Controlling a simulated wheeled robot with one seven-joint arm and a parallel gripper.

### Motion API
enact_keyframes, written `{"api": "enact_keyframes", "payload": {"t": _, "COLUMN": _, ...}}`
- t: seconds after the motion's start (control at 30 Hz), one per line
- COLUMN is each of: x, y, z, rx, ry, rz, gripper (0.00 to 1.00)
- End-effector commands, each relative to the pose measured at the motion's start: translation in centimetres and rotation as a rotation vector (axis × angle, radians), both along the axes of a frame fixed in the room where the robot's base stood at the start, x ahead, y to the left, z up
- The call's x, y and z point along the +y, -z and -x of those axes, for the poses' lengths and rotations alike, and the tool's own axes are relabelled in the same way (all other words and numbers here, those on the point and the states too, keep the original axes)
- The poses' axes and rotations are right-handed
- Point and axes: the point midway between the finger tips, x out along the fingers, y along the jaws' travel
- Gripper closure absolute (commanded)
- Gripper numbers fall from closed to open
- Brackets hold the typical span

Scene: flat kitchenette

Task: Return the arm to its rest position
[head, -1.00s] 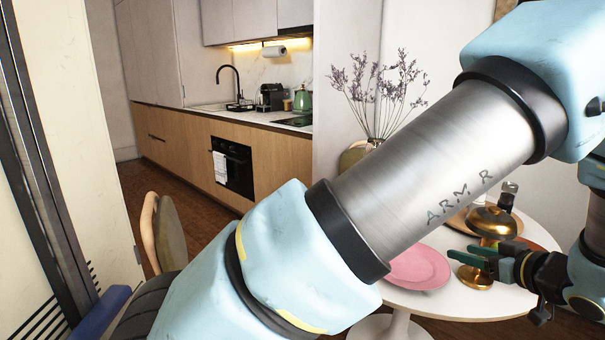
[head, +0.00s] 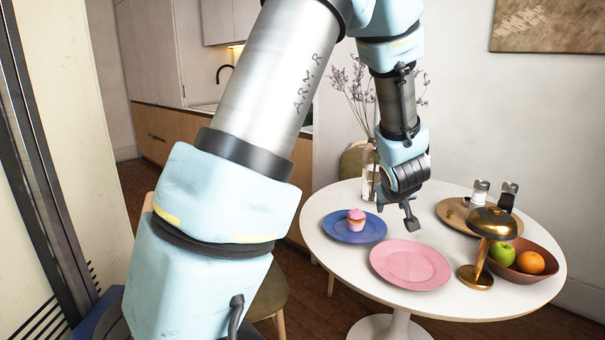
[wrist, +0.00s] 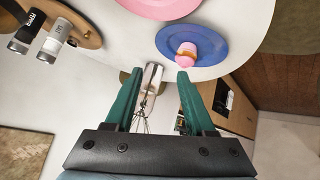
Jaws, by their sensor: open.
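My gripper (head: 409,222) hangs above the round white table in the head view, over the gap between the blue plate and the pink plate. In the wrist view its two green fingers (wrist: 160,88) stand wide apart with nothing between them. The jaws are open. In the head view my arm rises from the lower left, bends at the top and comes down over the table. A pink cupcake (head: 356,219) sits on the blue plate (head: 340,231). Both also show in the wrist view, the cupcake (wrist: 186,52) near the right fingertip in the picture.
The white table (head: 440,312) also bears a pink plate (head: 410,264), a brass lamp (head: 484,245), a bowl (head: 530,262) with an apple and an orange, two shakers on a wooden tray (head: 453,211), and a glass vase (head: 369,172). A chair (head: 268,296) stands at its left.

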Motion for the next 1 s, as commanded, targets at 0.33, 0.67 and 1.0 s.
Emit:
{"api": "enact_keyframes", "payload": {"t": 0.33, "x": 18.3, "y": 0.7, "z": 7.2, "rx": 0.383, "ry": 0.120, "rz": -0.109, "gripper": 0.45}}
{"api": "enact_keyframes", "payload": {"t": 0.67, "x": 28.2, "y": 1.2, "z": 15.4, "rx": 0.627, "ry": 0.114, "rz": -0.247, "gripper": 0.45}}
{"api": "enact_keyframes", "payload": {"t": 1.0, "x": 28.6, "y": 1.3, "z": 15.8, "rx": 0.639, "ry": 0.115, "rz": -0.256, "gripper": 0.45}}
